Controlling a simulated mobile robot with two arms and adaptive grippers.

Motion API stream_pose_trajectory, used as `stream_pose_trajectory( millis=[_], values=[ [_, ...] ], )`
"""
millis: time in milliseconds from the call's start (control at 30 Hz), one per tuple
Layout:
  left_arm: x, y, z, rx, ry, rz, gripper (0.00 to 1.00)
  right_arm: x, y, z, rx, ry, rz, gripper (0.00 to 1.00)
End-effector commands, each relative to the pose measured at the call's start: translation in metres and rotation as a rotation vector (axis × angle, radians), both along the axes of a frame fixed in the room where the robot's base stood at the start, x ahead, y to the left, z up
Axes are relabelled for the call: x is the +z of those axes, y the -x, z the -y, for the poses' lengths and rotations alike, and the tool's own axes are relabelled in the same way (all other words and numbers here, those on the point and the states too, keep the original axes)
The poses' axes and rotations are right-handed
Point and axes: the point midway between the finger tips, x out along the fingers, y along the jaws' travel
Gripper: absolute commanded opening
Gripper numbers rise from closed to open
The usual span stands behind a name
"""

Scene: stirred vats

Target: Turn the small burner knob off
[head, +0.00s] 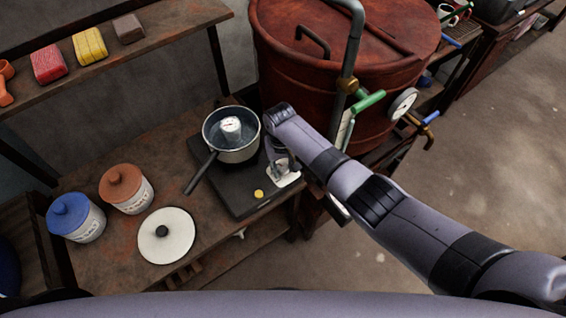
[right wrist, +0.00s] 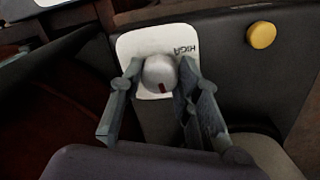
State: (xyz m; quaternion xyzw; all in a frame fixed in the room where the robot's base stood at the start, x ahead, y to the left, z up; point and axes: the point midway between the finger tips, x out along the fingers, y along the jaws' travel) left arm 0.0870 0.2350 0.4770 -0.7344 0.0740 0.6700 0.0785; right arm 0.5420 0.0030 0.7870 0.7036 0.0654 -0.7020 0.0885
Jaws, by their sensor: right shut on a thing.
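In the head view my right gripper (head: 283,170) is at the right part of the black burner unit (head: 225,192) and hides the knob; part of the white plate (head: 290,181) shows. My left gripper is not in view.
A pot (head: 238,155) with a small dial inside stands on the burner, its handle pointing front left. A yellow button (head: 258,193) is near the knob. A white lid (head: 166,236) and two jars lie left. A large red vat (head: 320,90) with pipes stands behind.

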Motion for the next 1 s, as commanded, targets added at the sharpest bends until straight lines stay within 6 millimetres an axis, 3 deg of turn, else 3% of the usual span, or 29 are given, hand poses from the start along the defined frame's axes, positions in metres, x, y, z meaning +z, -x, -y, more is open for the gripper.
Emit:
stream_pose_trajectory(
  millis=[400, 933, 967, 1000],
  values=[
    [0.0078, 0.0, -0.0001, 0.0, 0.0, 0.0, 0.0, 0.0005, -0.0002, -0.0004, -0.176, -0.001, 0.0, 0.03],
    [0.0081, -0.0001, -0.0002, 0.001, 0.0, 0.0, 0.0, 0.0003, -0.0008, -0.0004, -0.197, -0.001, 0.001, 0.03],
    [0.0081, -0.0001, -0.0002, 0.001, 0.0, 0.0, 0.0, 0.0003, -0.0008, -0.0004, -0.197, -0.001, 0.001, 0.32],
    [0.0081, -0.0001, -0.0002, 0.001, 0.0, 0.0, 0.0, 0.0003, -0.0008, -0.0004, -0.197, -0.001, 0.001, 0.35]
  ],
)
